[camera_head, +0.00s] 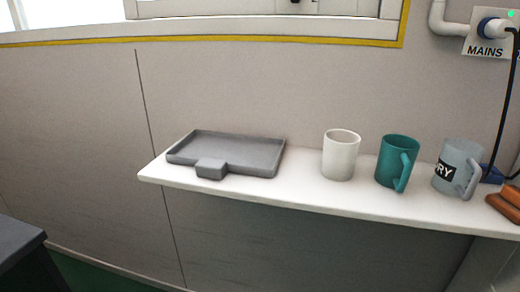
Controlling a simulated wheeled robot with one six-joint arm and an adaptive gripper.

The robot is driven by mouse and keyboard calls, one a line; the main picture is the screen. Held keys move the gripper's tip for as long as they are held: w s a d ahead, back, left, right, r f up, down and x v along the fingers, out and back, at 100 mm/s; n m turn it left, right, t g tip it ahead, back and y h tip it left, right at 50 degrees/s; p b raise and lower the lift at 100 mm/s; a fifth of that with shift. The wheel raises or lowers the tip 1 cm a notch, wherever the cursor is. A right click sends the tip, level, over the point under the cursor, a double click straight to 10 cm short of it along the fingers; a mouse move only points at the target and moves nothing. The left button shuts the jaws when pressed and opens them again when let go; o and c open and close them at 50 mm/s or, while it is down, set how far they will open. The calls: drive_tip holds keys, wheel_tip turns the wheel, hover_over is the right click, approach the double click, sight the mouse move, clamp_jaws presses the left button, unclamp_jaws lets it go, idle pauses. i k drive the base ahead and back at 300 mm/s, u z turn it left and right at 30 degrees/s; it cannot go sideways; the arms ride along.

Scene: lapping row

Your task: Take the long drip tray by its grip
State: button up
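The long drip tray (248,153) is a shallow grey rectangular tray with a raised rim. It lies flat on the left end of a white wall shelf (300,196). Its grip (211,169) is a grey block on the front long side, left of the middle, close to the shelf's front edge. The tray looks empty. My gripper is not in view, so I cannot see its state or where it is relative to the tray.
To the tray's right stand a white cup (340,157), a teal mug (396,163) and a grey-blue mug (457,168). An orange-brown object (506,203) lies at the right end. A black cable (508,100) hangs from the mains socket (490,36). A dark surface (25,255) is at lower left.

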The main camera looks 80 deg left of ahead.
sight(212, 154)
drive_tip(key=i, duration=0.15)
drive_tip(key=u, duration=3.3)
